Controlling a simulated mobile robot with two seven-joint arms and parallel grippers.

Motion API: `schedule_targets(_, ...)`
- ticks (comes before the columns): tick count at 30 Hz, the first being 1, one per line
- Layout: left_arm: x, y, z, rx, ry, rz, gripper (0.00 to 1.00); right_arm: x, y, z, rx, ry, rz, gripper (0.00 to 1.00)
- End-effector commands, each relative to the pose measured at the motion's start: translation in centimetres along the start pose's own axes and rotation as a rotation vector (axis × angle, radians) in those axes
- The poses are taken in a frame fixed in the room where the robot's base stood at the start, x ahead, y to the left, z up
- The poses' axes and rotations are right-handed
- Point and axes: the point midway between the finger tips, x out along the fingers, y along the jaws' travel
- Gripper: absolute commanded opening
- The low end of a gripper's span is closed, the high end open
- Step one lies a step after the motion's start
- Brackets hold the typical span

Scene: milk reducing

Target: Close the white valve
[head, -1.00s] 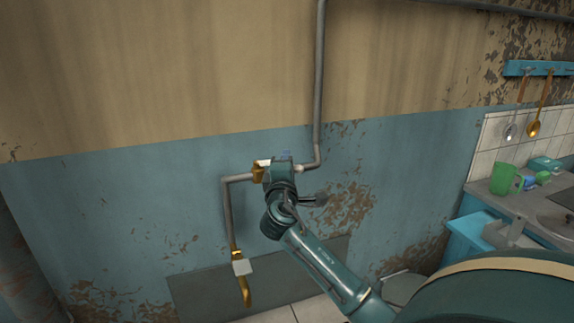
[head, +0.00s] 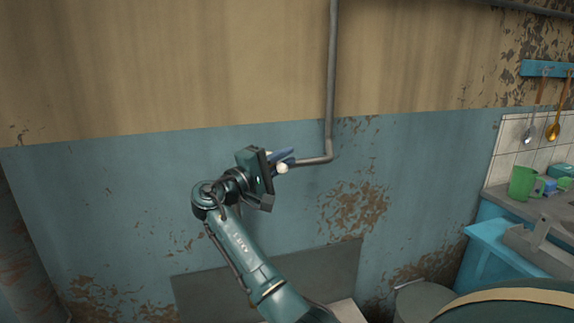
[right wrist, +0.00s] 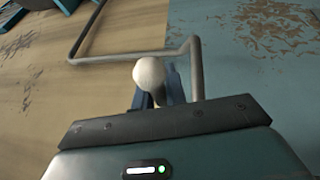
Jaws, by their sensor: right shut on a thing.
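My right gripper (head: 281,158) is at the bent grey pipe on the wall, where the pipe's short level run ends in the head view. In the right wrist view (right wrist: 158,88) its two blue fingers stand on either side of a rounded white piece, the white valve (right wrist: 149,72), and are shut on it. A small pale part of the valve (head: 283,169) shows beside the fingers in the head view. The rest of the valve and its brass body are hidden by the gripper. My left gripper is in neither view.
The grey pipe (head: 331,80) runs down the wall and bends left toward the gripper. My forearm hides its lower part and tap. On the right are a counter with a green mug (head: 523,183), a blue cabinet (head: 484,250) and hanging utensils (head: 555,125).

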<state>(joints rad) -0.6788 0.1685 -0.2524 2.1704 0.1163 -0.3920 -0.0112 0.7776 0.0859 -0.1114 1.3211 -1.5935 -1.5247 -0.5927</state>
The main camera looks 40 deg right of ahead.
Motion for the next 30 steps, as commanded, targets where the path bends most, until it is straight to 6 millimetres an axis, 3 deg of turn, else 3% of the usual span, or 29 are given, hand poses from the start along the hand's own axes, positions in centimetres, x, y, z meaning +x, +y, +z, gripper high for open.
schedule_targets(17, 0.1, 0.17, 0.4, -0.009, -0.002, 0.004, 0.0, -0.23, 0.05, -0.03, -0.007, -0.037, -0.003, 0.0)
schedule_targets(18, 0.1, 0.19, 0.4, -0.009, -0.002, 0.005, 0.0, -0.23, 0.05, -0.03, -0.007, -0.037, -0.003, 0.14)
schedule_targets(21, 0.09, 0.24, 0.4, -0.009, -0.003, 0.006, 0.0, -0.23, 0.06, -0.03, -0.006, -0.036, -0.003, 0.22)
schedule_targets(30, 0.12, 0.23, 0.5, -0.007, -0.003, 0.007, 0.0, -0.58, 0.01, -0.09, -0.006, -0.034, -0.003, 0.22)
